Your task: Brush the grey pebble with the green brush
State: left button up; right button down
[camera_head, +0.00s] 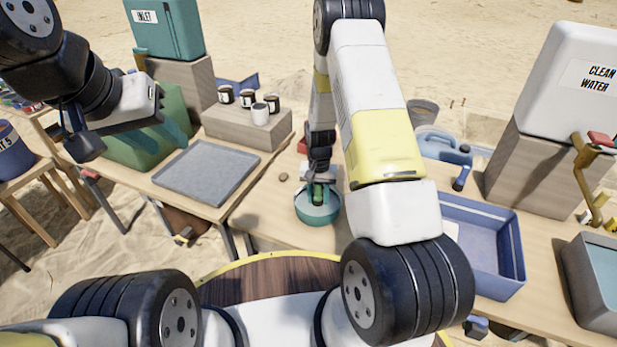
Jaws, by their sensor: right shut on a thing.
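A small brownish-grey pebble (283,177) lies on the middle table, just left of a teal bowl (318,214). My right gripper (318,193) points down over the bowl, with its fingertips at or inside the rim. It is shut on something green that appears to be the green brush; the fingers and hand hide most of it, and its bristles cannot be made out. My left gripper (174,132) is at the upper left, over the green crate, away from the pebble. Its two fingers look apart, with nothing seen between them.
A grey tray (205,172) lies on the left table. Several dark and white cups (260,114) stand on a wooden block behind. A blue bin (505,285) is right of my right arm, near a blue watering can (440,146) and a clean water tank (570,85).

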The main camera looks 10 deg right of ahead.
jog(key=shift+w+d, duration=0.15)
jog(key=shift+w, duration=0.2)
jog(key=shift+s+a+f, duration=0.1)
jog(key=shift+s+a, duration=0.15)
jog(key=shift+s, duration=0.25)
jog(key=shift+s+a, duration=0.25)
jog(key=shift+s, duration=0.2)
jog(key=shift+w+d, duration=0.3)
jog(key=shift+w, duration=0.2)
jog(key=shift+w+d, duration=0.25)
jog(key=shift+w, duration=0.2)
jog(key=shift+r, duration=0.2)
jog(key=shift+r, duration=4.35)
jog(key=shift+r, duration=0.1)
